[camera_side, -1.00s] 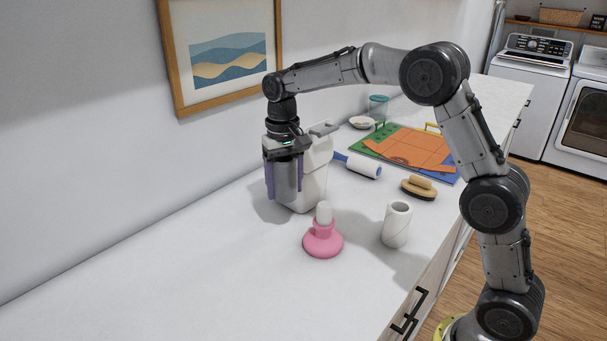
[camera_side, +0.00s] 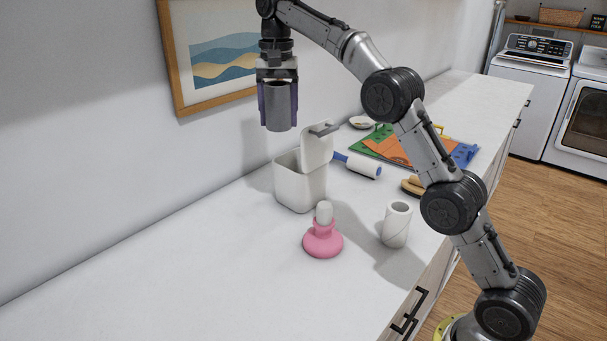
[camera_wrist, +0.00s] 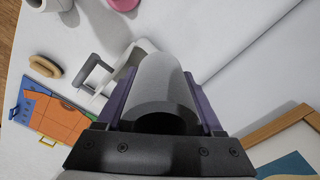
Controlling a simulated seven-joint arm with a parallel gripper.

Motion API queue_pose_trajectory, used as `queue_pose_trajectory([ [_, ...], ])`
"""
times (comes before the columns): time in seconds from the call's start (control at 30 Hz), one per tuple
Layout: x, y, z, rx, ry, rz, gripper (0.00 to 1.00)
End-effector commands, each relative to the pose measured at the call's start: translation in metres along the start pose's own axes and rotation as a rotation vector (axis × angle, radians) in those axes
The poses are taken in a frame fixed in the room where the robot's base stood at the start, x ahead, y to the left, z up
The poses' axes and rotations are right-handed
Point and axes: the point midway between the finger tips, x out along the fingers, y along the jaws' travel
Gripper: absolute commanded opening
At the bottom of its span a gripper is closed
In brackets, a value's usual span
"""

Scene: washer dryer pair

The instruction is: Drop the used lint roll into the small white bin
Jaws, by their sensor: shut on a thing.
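The used lint roll, a grey cylinder (camera_side: 281,106), is held upright between the purple fingers of my gripper (camera_side: 278,112). In the wrist view the roll (camera_wrist: 165,85) fills the gap between both fingers (camera_wrist: 166,98). The small white bin (camera_side: 299,188) stands on the counter with its lid (camera_side: 318,147) raised. My gripper and the roll are above the bin, slightly to its left in the side view and clear of its rim. In the wrist view the roll hides much of the bin. The inside of the bin is mostly hidden.
A pink-based object (camera_side: 323,242) stands just in front of the bin. A white roll (camera_side: 397,224) stands to its right. A blue-handled lint roller (camera_side: 363,167), a brush (camera_side: 412,186) and coloured boards (camera_side: 385,146) lie behind. The left counter is clear.

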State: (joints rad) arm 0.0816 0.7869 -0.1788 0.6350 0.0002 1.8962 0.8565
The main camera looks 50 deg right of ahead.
Motion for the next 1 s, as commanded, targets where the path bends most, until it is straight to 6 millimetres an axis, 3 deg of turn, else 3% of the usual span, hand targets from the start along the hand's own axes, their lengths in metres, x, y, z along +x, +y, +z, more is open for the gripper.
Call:
queue_pose_trajectory([
  [0.5,0.076,0.042,-0.073,0.482,-0.003,0.004,0.02],
  [1.0,0.113,0.054,-0.083,0.576,-0.002,0.004,0.02],
])
